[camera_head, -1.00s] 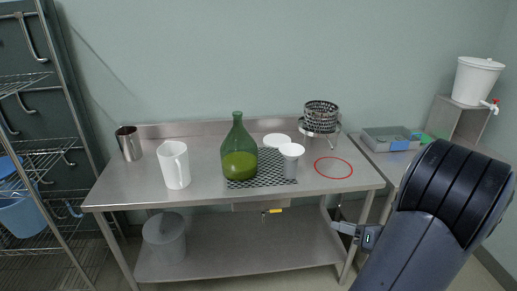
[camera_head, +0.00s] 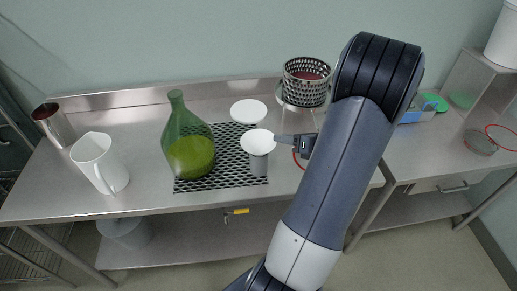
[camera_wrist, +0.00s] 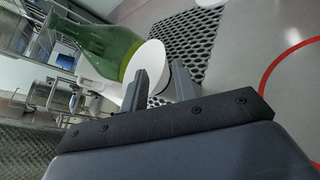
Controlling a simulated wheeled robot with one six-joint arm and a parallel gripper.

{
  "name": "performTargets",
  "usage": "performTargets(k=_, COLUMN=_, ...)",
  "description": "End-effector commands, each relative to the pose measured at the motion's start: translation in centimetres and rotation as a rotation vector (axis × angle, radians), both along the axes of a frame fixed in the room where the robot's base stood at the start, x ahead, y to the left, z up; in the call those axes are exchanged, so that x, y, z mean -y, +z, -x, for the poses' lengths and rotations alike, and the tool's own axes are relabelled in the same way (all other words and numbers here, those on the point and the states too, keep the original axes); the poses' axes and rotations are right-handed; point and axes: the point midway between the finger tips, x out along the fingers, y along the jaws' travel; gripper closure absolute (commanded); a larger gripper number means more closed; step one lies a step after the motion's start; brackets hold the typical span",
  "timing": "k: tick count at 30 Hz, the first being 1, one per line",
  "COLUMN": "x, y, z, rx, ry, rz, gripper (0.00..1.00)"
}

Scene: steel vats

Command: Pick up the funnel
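The white funnel (camera_head: 258,142) sits mouth up in a grey cup (camera_head: 259,165) on the black perforated mat of the steel table. My gripper (camera_head: 277,139) reaches in from the right, its fingertips at the funnel's right side, just below rim height. In the wrist view, the two fingers (camera_wrist: 160,75) stand apart, with the funnel's white mouth (camera_wrist: 147,60) just beyond and between their tips. The left finger overlaps the rim. Whether either finger touches the funnel cannot be told. The funnel's lower part is mostly hidden in the cup.
A green bottle (camera_head: 188,140) stands left of the funnel, with a white pitcher (camera_head: 100,162) and steel cup (camera_head: 53,125) further left. A white disc (camera_head: 249,111) lies behind. A perforated basket (camera_head: 306,82) stands behind right. A red ring (camera_wrist: 275,80) marks the tabletop beside my gripper.

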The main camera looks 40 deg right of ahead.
Motion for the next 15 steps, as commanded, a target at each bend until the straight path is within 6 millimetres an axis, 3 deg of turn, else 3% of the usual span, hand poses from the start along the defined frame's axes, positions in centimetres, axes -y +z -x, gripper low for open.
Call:
performTargets(k=9, x=-1.3, y=-1.5, z=-3.8, rx=-0.001, ry=0.004, rz=-0.002, gripper=0.72)
performTargets(k=15, x=-1.4, y=-1.8, z=-4.3, rx=-0.001, ry=0.001, rz=0.001, gripper=0.72)
